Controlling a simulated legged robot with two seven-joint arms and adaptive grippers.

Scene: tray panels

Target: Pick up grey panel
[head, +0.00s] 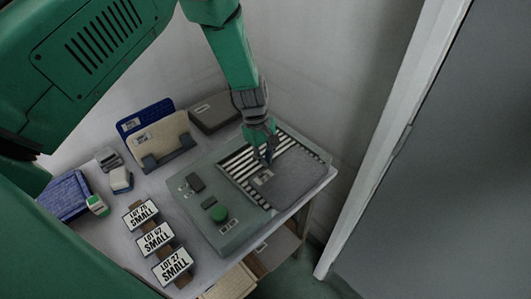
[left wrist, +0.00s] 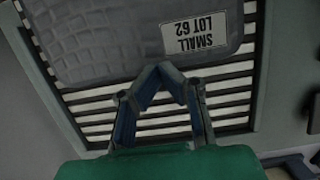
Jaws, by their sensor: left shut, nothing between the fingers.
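The grey panel (head: 297,178) lies flat on the black-and-white striped bed of a grey-green fixture at the right of the table. In the left wrist view the panel (left wrist: 105,42) fills the top, with a textured face and a white label reading SMALL LOT 62 near its right corner. My left gripper (head: 268,158) is over the striped bed by the panel's edge. In the left wrist view its fingertips (left wrist: 165,70) are together and empty, overlapping the panel's near edge. I cannot tell whether they touch it. My right gripper is not in view.
A rack with a beige panel (head: 160,138) and a dark box (head: 214,112) stand behind. A wall and door frame (head: 385,150) bound the right.

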